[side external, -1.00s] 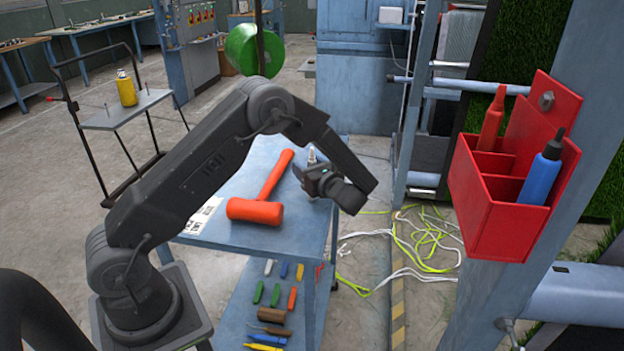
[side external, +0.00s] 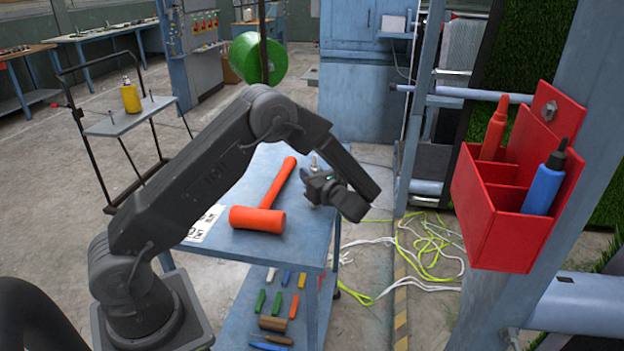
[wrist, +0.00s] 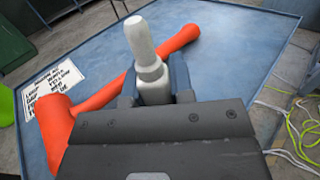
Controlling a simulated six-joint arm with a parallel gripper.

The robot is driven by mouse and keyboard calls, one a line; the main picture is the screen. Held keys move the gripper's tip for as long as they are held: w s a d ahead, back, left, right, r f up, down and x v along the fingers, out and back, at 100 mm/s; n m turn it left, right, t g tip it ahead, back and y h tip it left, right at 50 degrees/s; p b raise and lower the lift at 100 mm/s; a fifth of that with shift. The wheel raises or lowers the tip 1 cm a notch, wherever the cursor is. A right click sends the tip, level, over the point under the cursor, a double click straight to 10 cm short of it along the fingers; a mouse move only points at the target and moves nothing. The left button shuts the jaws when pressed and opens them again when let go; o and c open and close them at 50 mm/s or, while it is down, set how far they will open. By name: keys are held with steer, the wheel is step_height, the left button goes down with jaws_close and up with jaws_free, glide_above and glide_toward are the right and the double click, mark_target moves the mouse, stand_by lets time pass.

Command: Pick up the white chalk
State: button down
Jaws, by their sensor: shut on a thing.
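The white chalk (wrist: 146,53) is a pale, bottle-shaped piece with a narrower neck and rounded tip. It stands roughly upright between the two fingers of my gripper (wrist: 154,84) in the wrist view. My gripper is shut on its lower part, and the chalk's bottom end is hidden. In the side view, my gripper (side external: 314,174) is at the right side of the blue table top (side external: 240,247), right of the orange mallet (side external: 257,217). Only the small pale tip of the chalk (side external: 314,161) shows there. I cannot tell whether it touches the table.
Several coloured sticks, one pale (side external: 271,274), lie on the lower shelf (side external: 244,310). A printed sheet (wrist: 58,84) lies left of the mallet. A red holder (side external: 490,225) with red and blue bottles hangs at right. Yellow and white cables (side external: 425,245) lie on the floor.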

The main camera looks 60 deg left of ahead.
steer(key=s+a+r, duration=0.7)
steer(key=s+r, duration=0.2)
steer(key=r, duration=0.2)
steer(key=w+d+f+m+t+h, duration=0.2)
steer(key=d+m+t+h, duration=0.2)
steer(key=d, duration=0.3)
steer(key=w+d+f+m+t+h, duration=0.1)
steer(key=w+d+m+t+h, duration=0.2)
steer(key=d+t, duration=0.4)
steer(key=w+d+f+m+t+h, duration=0.2)
steer(key=d+m+t+h, duration=0.3)
steer(key=d, duration=0.4)
steer(key=m+t, duration=0.1)
steer(key=m, duration=0.1)
steer(key=shift+w+f+m+h, duration=0.3)
steer(key=shift+w+f+h, duration=0.05)
steer(key=shift+h, duration=0.05)
steer(key=s+a+r+n+g+y, duration=0.1)
steer(key=s+a+n+g+y, duration=0.1)
steer(key=a+n+g+y, duration=0.2)
steer(key=s+a+r+n+g+y, duration=0.2)
steer(key=a+g, duration=0.5)
steer(key=a, duration=0.4)
steer(key=s+a+r+n+g+y, duration=0.2)
steer(key=s+a+n+g+y, duration=0.1)
steer(key=a+n+g+y, duration=0.3)
steer(key=a+n, duration=0.2)
steer(key=shift+s+a+r+n+y, duration=0.2)
steer(key=shift+s+a+n+y, duration=0.1)
steer(key=shift+s+y, duration=0.1)
